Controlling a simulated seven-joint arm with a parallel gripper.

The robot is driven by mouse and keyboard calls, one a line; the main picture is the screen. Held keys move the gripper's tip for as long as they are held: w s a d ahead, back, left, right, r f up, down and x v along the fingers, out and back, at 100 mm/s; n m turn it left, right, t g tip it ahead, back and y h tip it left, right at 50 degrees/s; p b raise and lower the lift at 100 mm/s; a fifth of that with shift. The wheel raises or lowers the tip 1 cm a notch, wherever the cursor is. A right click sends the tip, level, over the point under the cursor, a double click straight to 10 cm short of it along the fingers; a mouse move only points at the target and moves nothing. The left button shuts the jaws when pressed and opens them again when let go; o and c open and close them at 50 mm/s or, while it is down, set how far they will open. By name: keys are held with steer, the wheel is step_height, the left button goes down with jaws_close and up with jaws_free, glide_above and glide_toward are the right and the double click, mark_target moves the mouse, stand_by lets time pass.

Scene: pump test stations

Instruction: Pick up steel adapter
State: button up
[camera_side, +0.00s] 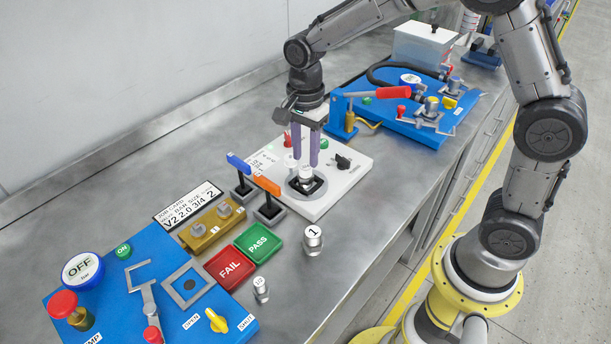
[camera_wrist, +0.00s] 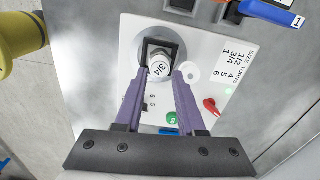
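A steel adapter (camera_side: 306,173) with a round white top stands upright in a dark square socket on a white panel (camera_side: 345,180). In the wrist view the adapter (camera_wrist: 160,66) reads "3/4". My gripper (camera_side: 306,162) points down over it. Its two purple fingers are apart, and in the wrist view the gripper's fingertips (camera_wrist: 162,77) lie to either side of the adapter's near edge. I cannot tell whether they touch it. Two more steel adapters, one marked "1" (camera_side: 313,239) and a smaller one (camera_side: 261,289), stand on the bench.
Blue (camera_side: 238,163) and orange (camera_side: 266,184) levers stand left of the white panel. FAIL (camera_side: 229,268) and PASS (camera_side: 258,243) buttons lie nearer. Blue stations stand at front left (camera_side: 120,310) and behind (camera_side: 425,135). A black knob (camera_side: 343,162) sits on the panel's right.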

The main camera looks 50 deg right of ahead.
mark_target(306, 166)
steer(key=shift+f, duration=1.55)
jaws_close()
steer(key=shift+r, duration=0.1)
